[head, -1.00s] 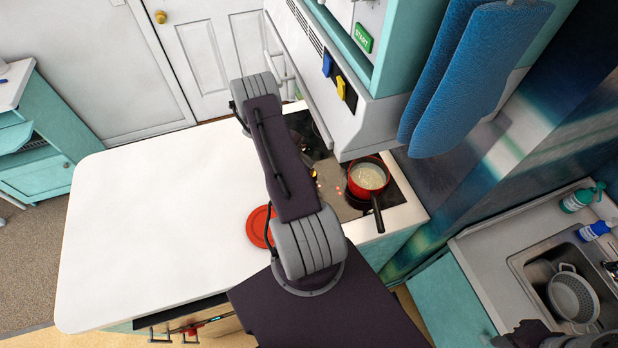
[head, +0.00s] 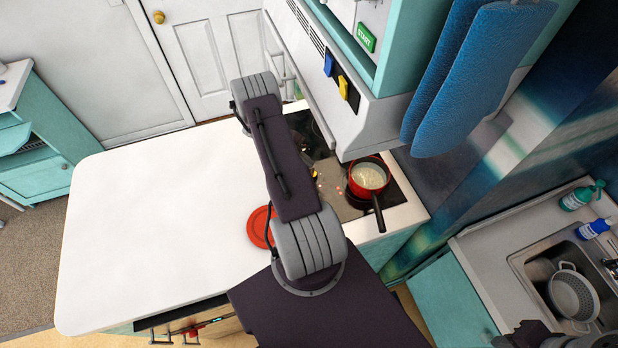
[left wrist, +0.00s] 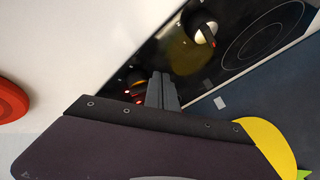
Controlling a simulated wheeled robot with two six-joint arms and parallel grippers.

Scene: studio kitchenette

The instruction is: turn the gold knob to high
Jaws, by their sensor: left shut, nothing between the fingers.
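In the left wrist view my left gripper (left wrist: 162,76) is shut and empty, its fingertips over the black cooktop (left wrist: 270,35). In the head view my left forearm hides most of the gripper and the knobs; only a small gold patch (head: 314,174) shows at the arm's right edge. The knob's setting cannot be read.
A red pot (head: 368,175) with pale contents stands on the cooktop, handle toward the front. A red disc (head: 261,227) lies on the white counter (head: 150,220), which is otherwise clear. A hood (head: 345,100) overhangs the cooktop. Blue mitts (head: 475,75) hang at the right.

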